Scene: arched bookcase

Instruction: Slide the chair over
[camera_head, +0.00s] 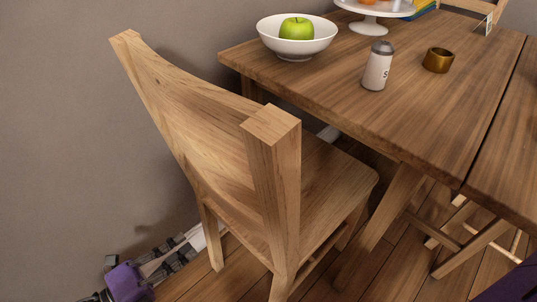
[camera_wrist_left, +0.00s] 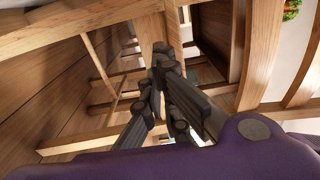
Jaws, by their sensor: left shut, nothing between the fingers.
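The wooden chair (camera_head: 272,185) stands upright at the near side of the wooden table (camera_head: 400,110), its tall curved back towards me and its seat facing the table. My left gripper (camera_head: 184,240) is low at the bottom left, between the wall and the chair's legs, close to the back left leg. Whether it touches the chair I cannot tell. In the left wrist view its dark fingers (camera_wrist_left: 162,55) are closed together and empty, with wooden bars around them. My right gripper is not in view.
On the table are a white bowl (camera_head: 296,44) with a green apple (camera_head: 296,28), a shaker (camera_head: 377,66), a brass cup (camera_head: 438,60) and a white cake stand (camera_head: 372,14). The wall (camera_head: 60,150) is close on the left. Table legs (camera_head: 385,215) stand right of the chair.

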